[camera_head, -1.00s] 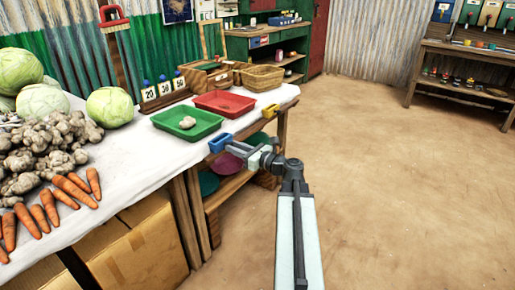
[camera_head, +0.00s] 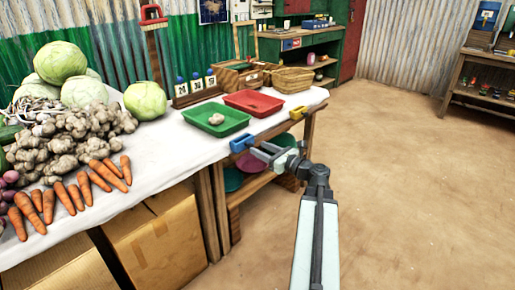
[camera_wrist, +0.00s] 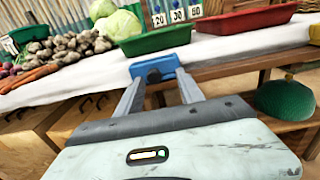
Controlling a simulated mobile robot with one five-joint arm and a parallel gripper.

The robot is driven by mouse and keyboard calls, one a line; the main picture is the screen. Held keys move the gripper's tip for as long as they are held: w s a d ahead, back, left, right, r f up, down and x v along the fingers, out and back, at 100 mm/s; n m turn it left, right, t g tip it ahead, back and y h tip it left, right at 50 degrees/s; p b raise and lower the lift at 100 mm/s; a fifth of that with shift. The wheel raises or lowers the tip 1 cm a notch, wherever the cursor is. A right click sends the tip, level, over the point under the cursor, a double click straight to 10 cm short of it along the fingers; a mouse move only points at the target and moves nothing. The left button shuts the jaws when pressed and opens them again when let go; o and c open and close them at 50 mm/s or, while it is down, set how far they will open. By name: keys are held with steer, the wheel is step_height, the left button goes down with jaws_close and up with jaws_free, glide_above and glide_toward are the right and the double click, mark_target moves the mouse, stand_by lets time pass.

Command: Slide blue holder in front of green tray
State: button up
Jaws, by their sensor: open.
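The blue holder (camera_head: 243,142) sits at the front edge of the white-covered table, just right of and nearer than the front right corner of the green tray (camera_head: 207,129). In the wrist view the blue holder (camera_wrist: 154,66) lies straight ahead, in front of the green tray (camera_wrist: 155,42). My gripper (camera_wrist: 159,80) is open, with its two fingertips at either side of the holder's near face. I cannot tell whether they touch it. In the head view my gripper (camera_head: 264,152) is at the table's edge, right of the holder.
A red tray (camera_head: 262,109) stands right of the green tray, with a yellow holder (camera_head: 298,113) at the table edge before it. Number cards (camera_head: 194,86) stand behind. Carrots, ginger and cabbages cover the left. Bowls (camera_head: 233,180) sit on the shelf below. The floor at right is open.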

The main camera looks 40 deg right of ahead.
steer(key=s, duration=0.5)
steer(key=shift+s+d, duration=0.25)
steer(key=shift+d, duration=0.15)
steer(key=w+a+f+n+g+y, duration=0.1)
steer(key=w+a+f+n+g, duration=0.15)
steer(key=a+f+n, duration=0.4)
steer(key=w+a+f+n+g+y, duration=0.2)
steer(key=a+n+g, duration=0.2)
steer(key=a, duration=0.5)
steer(key=w+a+f+n+g+y, duration=0.1)
steer(key=w+a+f+n+g, duration=0.3)
steer(key=a, duration=0.4)
steer(key=s+a+f+n+g+h+p, duration=0.1)
steer(key=s+a+f+n+g+h, duration=0.3)
steer(key=a+n, duration=0.5)
steer(key=s+a+f+n+g+h+p, duration=0.1)
steer(key=s+a+f+n+g+h, duration=0.25)
steer(key=a+n, duration=0.55)
step_height(320, 180, up, 36)
steer(key=n+p, duration=0.2)
steer(key=p, duration=3.6)
steer(key=shift+s+d+y, duration=0.15)
steer(key=shift+d+y, duration=0.3)
